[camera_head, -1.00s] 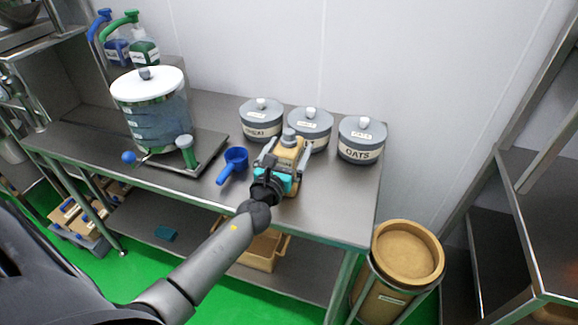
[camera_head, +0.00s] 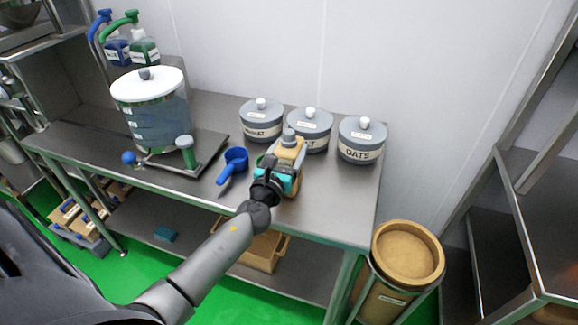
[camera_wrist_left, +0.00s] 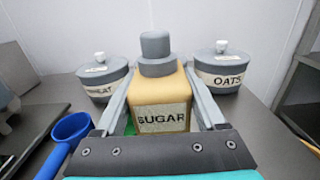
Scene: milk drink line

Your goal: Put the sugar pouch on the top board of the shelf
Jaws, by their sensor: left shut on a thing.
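The sugar pouch (camera_head: 289,152) is tan with a grey cap and stands upright on the steel table. In the left wrist view the pouch (camera_wrist_left: 161,97) faces me with its SUGAR label. My left gripper (camera_head: 285,163) is shut on it, with one finger along each side; the fingers also show in the left wrist view (camera_wrist_left: 160,105). The steel shelf (camera_head: 548,235) stands at the right edge of the head view. Its upper parts run out of the picture. My right gripper is not in view.
Three grey lidded canisters stand behind the pouch, with the oats one (camera_head: 361,140) at the right. A blue scoop (camera_head: 233,164) lies left of the gripper. A large clear dispenser (camera_head: 155,115) stands further left. A tan barrel (camera_head: 405,260) stands between table and shelf.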

